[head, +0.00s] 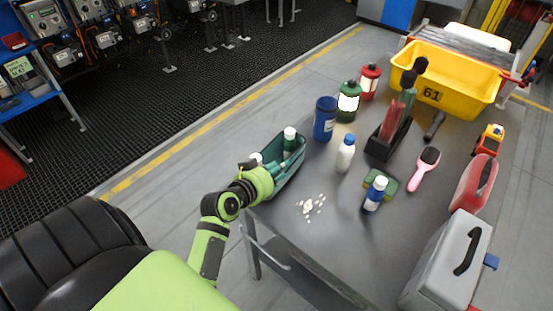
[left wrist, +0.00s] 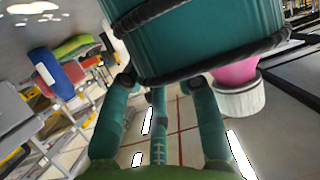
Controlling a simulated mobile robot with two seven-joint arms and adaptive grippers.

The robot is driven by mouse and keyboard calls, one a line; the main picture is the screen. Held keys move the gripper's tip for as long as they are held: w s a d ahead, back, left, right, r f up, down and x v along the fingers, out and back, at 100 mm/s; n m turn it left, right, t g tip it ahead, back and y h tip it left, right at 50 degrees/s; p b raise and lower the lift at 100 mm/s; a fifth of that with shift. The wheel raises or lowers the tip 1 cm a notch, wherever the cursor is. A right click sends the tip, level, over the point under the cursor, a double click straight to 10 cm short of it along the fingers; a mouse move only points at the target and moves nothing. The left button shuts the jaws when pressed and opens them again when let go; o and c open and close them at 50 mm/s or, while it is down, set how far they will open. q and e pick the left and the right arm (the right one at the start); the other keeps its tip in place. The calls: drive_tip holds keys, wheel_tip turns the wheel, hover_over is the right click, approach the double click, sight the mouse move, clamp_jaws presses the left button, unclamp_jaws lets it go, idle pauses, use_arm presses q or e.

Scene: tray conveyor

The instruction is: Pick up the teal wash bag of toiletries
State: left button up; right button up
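The teal wash bag (head: 291,170) stands at the near left edge of the grey table, with white-capped bottles sticking out of its top. In the left wrist view the bag (left wrist: 205,35) fills the top, with black trim and a pink bottle with a white cap (left wrist: 239,98) beside its rim. My left gripper (head: 262,180) is at the bag's left end. Its fingers (left wrist: 160,88) are spread apart with a gap between them, their tips close to the trim; whether they touch it is unclear. My right gripper is not in view.
On the table (head: 325,240) are a blue tumbler (head: 325,119), a white bottle (head: 345,154), a blue bottle (head: 374,195), scattered white bits (head: 312,206), a pink brush (head: 425,167) and a grey toolbox (head: 446,265). A yellow bin (head: 470,92) stands at the far end.

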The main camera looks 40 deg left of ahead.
use_arm(q)
drive_tip(key=x, duration=0.3)
drive_tip(key=shift+w, duration=0.25)
drive_tip(key=shift+r, duration=0.1)
drive_tip(key=shift+s, duration=0.1)
clamp_jaws()
drive_tip(key=shift+r, duration=0.1)
